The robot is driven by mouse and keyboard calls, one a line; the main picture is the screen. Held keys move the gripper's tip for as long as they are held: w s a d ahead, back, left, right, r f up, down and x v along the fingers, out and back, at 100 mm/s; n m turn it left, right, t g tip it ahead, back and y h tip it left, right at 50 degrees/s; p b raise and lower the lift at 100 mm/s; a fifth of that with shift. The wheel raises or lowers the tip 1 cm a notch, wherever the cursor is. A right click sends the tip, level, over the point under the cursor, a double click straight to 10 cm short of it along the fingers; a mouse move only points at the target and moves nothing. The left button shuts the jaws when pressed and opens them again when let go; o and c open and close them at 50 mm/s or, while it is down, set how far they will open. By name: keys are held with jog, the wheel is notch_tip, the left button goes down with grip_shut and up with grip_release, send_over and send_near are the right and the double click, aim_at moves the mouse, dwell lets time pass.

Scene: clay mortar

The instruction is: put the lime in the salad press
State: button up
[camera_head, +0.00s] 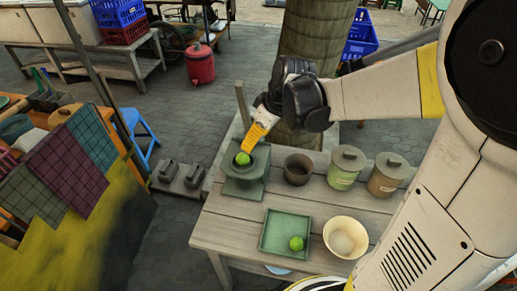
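A green lime (243,159) is at the top opening of a grey-green press-like vessel (240,190), which I take for the salad press, at the table's back left corner. My gripper (248,148), with a yellow finger showing, points down at this lime from the upper right, its tip touching or just above it. I cannot tell whether the fingers hold it, or whether the lime rests inside the vessel. A second lime (296,243) lies in a square green tray (270,238) at the table's front.
A dark brown pot (298,169), a lidded green jar (345,167) and a lidded brown jar (388,174) line the table's back. A cream bowl (346,222) with pale contents stands right of the tray. A thick post (315,40) rises behind. Bare planks (235,226) show left of the tray.

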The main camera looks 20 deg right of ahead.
jog(key=s+a+r+m+t+h, duration=0.1)
jog(key=s+r+m, duration=0.2)
jog(key=s, duration=0.4)
jog(key=s+a+r+m+t+h, duration=0.1)
jog(key=s+a+r+m+t, duration=0.1)
jog(key=s, duration=0.6)
jog(key=shift+s+r+m, duration=0.25)
jog(key=shift+r+m, duration=0.65)
